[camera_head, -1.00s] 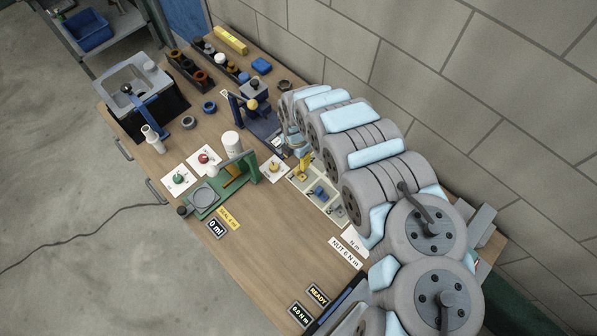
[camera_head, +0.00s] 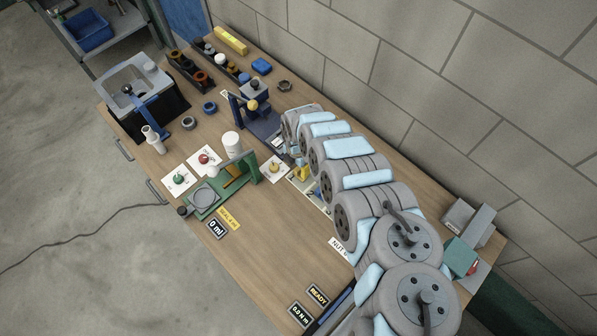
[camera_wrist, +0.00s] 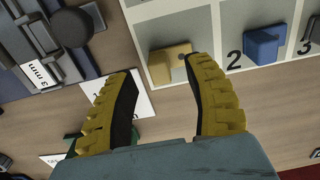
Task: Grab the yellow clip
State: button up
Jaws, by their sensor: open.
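The yellow clip (camera_wrist: 171,64) sits in the first compartment of a white divided tray (camera_wrist: 185,29), seen in the wrist view. A blue clip (camera_wrist: 262,45) stands in the compartment marked 2. My gripper (camera_wrist: 160,70) is open, with its two yellow ribbed fingers apart and nothing between them. The right fingertip lies close beside the clip in the picture and overlaps the tray's edge; I cannot tell whether they touch. The left finger shows over a white card on the wood. In the head view my arm hides much of the tray.
A blue stand (camera_head: 262,119) is close behind the tray, and its base shows at upper left in the wrist view. A green fixture (camera_head: 203,201) and a white card (camera_head: 275,170) are left of the tray.

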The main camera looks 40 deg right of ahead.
jog(key=shift+w+a+f, duration=0.1)
jog(key=shift+a+f, duration=0.05)
jog(key=shift+f, duration=0.85)
grip_shut()
